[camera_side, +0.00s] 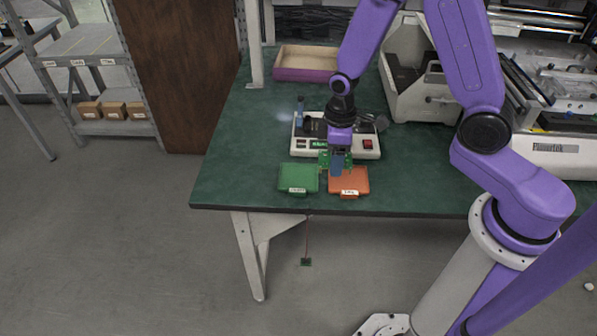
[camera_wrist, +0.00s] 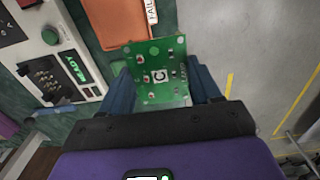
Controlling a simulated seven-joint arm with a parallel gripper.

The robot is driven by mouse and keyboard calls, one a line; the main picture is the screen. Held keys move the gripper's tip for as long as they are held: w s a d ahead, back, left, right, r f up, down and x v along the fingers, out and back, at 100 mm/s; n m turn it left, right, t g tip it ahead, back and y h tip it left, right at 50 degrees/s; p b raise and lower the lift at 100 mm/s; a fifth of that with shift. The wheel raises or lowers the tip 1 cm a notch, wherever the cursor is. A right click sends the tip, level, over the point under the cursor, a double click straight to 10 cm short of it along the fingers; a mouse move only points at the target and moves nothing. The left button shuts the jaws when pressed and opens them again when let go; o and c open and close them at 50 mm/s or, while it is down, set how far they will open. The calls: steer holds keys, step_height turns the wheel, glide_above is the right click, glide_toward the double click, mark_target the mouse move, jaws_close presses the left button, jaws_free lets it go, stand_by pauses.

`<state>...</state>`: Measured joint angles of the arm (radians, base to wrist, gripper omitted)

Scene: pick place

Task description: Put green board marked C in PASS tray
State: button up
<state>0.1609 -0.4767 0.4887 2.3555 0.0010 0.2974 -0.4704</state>
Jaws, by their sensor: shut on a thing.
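My gripper (camera_side: 337,172) is shut on a green board (camera_wrist: 150,78) marked C, held between its two blue fingers, which also show in the wrist view (camera_wrist: 163,92). In the side view the board (camera_side: 324,160) is partly hidden by the fingers. It appears just in front of the white test device, near the back of the orange tray (camera_side: 362,178). The orange tray (camera_wrist: 112,22) bears a FAIL label in the wrist view. The green tray (camera_side: 297,176) sits left of it; its label is too small to read surely.
The white test device (camera_side: 368,152) with a red switch and a green display stands behind the trays. A wooden-bottomed purple tray (camera_side: 305,62) is at the back. A large machine (camera_side: 420,95) stands at right. A small green piece (camera_side: 306,262) hangs on a cord below the front edge.

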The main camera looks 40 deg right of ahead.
steer(key=w+f, duration=0.3)
steer(key=w, duration=0.4)
glide_above(298, 178)
steer(key=f, duration=0.5)
steer(key=shift+s+d, duration=0.15)
steer(key=shift+s, duration=0.1)
steer(key=shift+w+f, duration=0.2)
steer(key=shift+f, duration=1.7)
steer(key=shift+f, duration=0.1)
steer(key=o, duration=0.6)
